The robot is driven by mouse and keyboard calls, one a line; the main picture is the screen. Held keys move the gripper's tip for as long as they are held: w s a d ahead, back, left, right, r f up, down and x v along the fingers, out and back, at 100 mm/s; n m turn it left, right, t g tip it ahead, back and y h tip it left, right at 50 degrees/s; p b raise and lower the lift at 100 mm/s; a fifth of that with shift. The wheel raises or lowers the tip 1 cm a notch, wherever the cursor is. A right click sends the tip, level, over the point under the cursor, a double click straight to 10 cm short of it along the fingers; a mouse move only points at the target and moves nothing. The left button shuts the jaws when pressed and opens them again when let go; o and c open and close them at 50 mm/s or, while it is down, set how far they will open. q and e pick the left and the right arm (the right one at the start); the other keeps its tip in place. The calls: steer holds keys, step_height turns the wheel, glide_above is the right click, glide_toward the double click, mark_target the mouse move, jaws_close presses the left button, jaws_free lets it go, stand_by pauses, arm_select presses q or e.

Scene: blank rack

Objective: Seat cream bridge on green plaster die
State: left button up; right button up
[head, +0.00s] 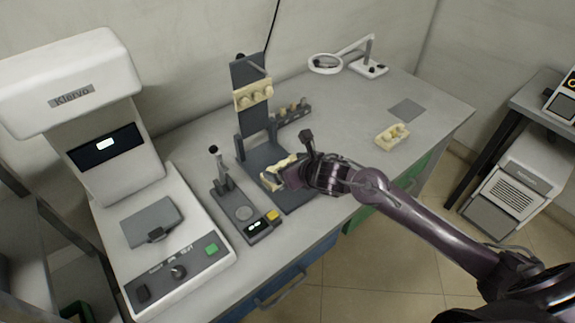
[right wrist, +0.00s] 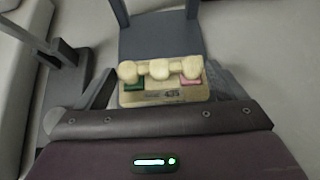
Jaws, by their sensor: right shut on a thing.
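The cream bridge (right wrist: 160,69) is a row of three tooth shapes in the right wrist view, spanning between my right gripper's fingertips. Below it is a cream plaster block (right wrist: 163,97) with a number label. A green die (right wrist: 134,86) shows under the bridge's left end and a pink one (right wrist: 191,81) under its right end. I cannot tell whether the bridge touches them. In the head view, my right gripper (head: 287,174) is shut at the cream plaster block (head: 269,181) on the dark stand's base, hiding part of it. My left gripper is out of view.
The dark stand (head: 250,125) rises behind the block and carries a cream upper cast (head: 254,94). A rack of small pieces (head: 292,112) stands behind. A small device (head: 246,215) and a white machine (head: 165,235) are left. Another cream model (head: 392,137) lies right, with free table around it.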

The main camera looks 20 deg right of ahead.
steer(key=shift+f+b, duration=0.35)
steer(key=o, duration=0.7)
steer(key=shift+s, duration=0.1)
steer(key=v, duration=0.7)
steer(key=shift+s+d+r+b, duration=0.1)
steer(key=shift+s+r+b, duration=0.1)
steer(key=shift+r+b, duration=0.1)
steer(key=shift+f, duration=0.1)
